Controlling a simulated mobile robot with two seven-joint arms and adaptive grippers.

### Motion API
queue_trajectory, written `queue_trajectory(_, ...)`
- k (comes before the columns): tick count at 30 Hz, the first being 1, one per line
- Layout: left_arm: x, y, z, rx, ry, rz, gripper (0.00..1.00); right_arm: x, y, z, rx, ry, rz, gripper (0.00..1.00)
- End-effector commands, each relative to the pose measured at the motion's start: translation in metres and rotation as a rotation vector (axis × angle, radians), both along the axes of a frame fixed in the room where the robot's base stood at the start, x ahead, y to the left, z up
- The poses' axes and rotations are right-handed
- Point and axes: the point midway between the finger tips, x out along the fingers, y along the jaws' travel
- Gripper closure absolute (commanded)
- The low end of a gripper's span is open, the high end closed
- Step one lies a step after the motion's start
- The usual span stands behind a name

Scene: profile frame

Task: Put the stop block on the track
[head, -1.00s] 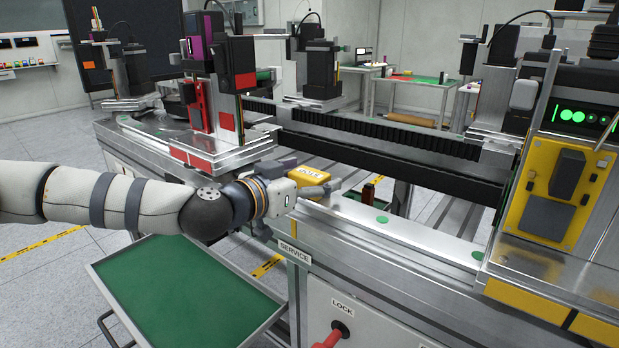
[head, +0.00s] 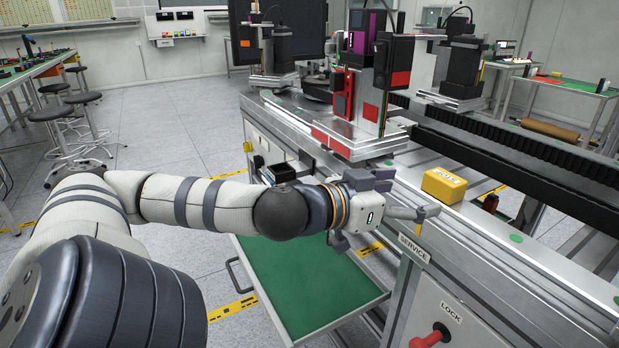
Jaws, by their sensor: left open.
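The yellow stop block (head: 444,186) with dark lettering sits on the pale metal rail (head: 478,232) along the near side of the machine, which I take as the track. It appears level, and its underside is hidden. My left gripper (head: 412,203) is just left of the block, open, with a visible gap between them and nothing seen in its jaws. Its arm comes in from the left. My right gripper is not in view.
A green-lined drawer tray (head: 300,285) sticks out below my left gripper. A red LOCK handle (head: 430,338) is on the cabinet front. A purple and red station (head: 365,90) rises behind the gripper. Green discs (head: 516,238) mark the rail right of the block.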

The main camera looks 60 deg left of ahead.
Motion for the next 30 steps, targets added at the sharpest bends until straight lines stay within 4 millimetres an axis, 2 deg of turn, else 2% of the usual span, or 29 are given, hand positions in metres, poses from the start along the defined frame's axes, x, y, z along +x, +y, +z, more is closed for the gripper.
queue_trajectory(2,-0.001,-0.031,-0.029,-0.031,0.1,-0.073,0.22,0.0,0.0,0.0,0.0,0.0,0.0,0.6)
queue_trajectory(4,-0.01,-0.069,-0.073,-0.079,0.253,-0.152,0.22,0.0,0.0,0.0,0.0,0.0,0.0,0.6)
queue_trajectory(5,-0.019,-0.086,-0.095,-0.102,0.333,-0.18,0.22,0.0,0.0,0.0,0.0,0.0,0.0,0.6)
queue_trajectory(7,-0.049,-0.118,-0.149,-0.146,0.535,-0.226,0.22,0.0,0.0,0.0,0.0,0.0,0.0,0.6)
queue_trajectory(8,-0.065,-0.129,-0.171,-0.158,0.626,-0.237,0.22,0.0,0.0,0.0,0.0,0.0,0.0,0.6)
queue_trajectory(9,-0.091,-0.14,-0.201,-0.169,0.752,-0.241,0.22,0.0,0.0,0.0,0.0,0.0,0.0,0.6)
queue_trajectory(11,-0.136,-0.15,-0.243,-0.17,0.94,-0.225,0.22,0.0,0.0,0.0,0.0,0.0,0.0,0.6)
queue_trajectory(12,-0.168,-0.15,-0.266,-0.156,1.061,-0.2,0.22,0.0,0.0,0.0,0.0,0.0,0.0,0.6)
queue_trajectory(15,-0.239,-0.138,-0.308,-0.09,1.302,-0.105,0.22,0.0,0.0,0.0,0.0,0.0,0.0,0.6)
queue_trajectory(18,-0.285,-0.117,-0.328,-0.014,1.44,-0.007,0.22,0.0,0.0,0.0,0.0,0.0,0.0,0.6)
queue_trajectory(21,-0.308,-0.103,-0.335,0.039,1.5,0.06,0.22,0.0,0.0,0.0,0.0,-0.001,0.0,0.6)
queue_trajectory(24,-0.316,-0.097,-0.337,0.059,1.517,0.09,0.22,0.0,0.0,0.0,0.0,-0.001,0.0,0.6)
queue_trajectory(30,-0.316,-0.097,-0.337,0.056,1.519,0.097,0.22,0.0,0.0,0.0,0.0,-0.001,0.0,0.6)
